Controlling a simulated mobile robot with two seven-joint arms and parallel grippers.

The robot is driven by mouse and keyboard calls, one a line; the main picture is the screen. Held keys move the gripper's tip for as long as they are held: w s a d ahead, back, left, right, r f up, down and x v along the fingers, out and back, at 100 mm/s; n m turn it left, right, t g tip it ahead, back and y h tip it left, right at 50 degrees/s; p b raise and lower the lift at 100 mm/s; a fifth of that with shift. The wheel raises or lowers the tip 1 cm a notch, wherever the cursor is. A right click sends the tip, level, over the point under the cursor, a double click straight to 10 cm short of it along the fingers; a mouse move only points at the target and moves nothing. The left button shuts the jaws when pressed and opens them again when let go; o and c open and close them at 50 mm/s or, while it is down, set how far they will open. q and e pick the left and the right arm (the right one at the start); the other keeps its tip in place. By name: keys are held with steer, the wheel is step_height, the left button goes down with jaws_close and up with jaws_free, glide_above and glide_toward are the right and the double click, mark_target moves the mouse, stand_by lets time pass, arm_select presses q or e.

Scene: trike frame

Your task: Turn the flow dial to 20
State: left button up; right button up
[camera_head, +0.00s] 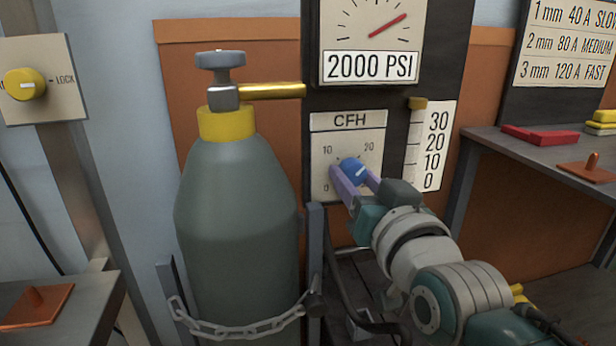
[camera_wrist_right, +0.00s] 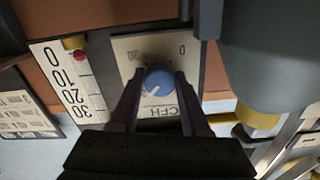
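The flow dial is a round blue knob (camera_head: 354,170) on the white CFH plate (camera_head: 348,121), with 10 and 20 printed above it. Its white mark points up and right, roughly toward the 20. In the right wrist view the plate looks upside down, and the knob (camera_wrist_right: 158,82) sits between the two dark fingers. My right gripper (camera_head: 355,182) has one finger on each side of the knob, apparently touching it. The flow scale (camera_head: 431,146) is right of the plate. In the wrist view a red ball (camera_wrist_right: 79,57) sits near its low end. My left gripper is out of view.
A large grey-green gas cylinder (camera_head: 238,215) with a yellow collar and brass outlet stands left of the dial, held by a chain (camera_head: 235,330). A pressure gauge (camera_head: 370,40) is above the plate. A shelf (camera_head: 550,150) with coloured blocks is at right.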

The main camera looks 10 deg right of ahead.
steer(key=o, duration=0.5)
steer(key=shift+c, duration=0.2)
steer(key=s+p, duration=0.4)
steer(key=s, duration=0.6)
steer(key=shift+d, duration=0.2)
